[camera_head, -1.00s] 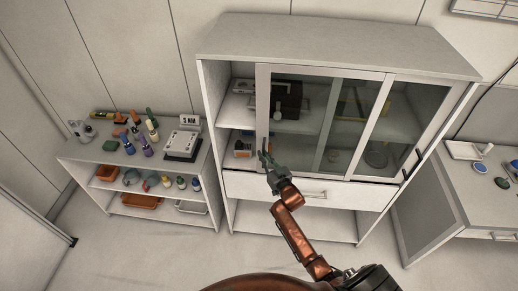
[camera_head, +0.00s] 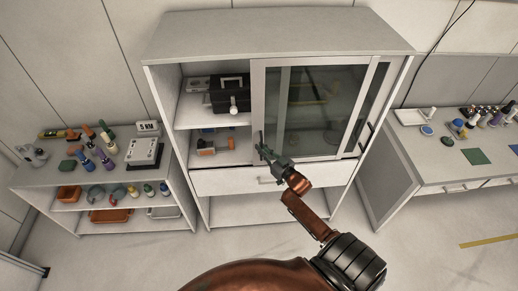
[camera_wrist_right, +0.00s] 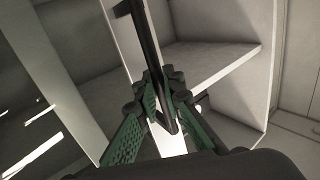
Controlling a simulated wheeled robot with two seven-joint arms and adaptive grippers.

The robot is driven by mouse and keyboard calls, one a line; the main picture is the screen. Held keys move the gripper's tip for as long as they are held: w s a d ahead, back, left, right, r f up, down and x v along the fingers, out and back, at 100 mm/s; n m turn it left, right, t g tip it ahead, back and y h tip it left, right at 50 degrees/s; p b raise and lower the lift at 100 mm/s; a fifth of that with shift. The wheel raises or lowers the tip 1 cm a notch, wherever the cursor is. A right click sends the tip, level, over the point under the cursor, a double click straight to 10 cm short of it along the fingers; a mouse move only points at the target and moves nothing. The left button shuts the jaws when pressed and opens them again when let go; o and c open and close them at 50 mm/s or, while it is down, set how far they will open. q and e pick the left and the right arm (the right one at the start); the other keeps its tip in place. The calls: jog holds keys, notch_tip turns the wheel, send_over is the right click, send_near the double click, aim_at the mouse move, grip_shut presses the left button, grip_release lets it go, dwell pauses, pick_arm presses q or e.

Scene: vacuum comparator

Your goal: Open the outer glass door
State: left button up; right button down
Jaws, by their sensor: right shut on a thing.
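The outer glass door (camera_head: 257,95) is a light-framed sliding panel on the front of the white cabinet. It stands slid to the right, overlapping the other glass panel, and the cabinet's left part is uncovered. My right gripper (camera_head: 264,152) is at the lower left edge of this door. In the right wrist view, the green-padded fingers of the gripper (camera_wrist_right: 162,112) are shut on the dark vertical door handle (camera_wrist_right: 138,35). The fingers hide part of the handle. My left gripper is not in view.
The uncovered shelves hold a black case (camera_head: 229,95) and an orange-and-grey item (camera_head: 207,151). A closed drawer (camera_head: 225,181) lies below the door. A low shelf unit (camera_head: 40,175) stands left and a bench (camera_head: 450,172) right. Open floor lies in front.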

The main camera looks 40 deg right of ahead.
jog(key=c, duration=2)
grip_release()
jog(key=shift+c, duration=0.2)
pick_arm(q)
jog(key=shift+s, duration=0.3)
pick_arm(e)
jog(key=s, duration=1.2)
jog(key=shift+a, duration=0.2)
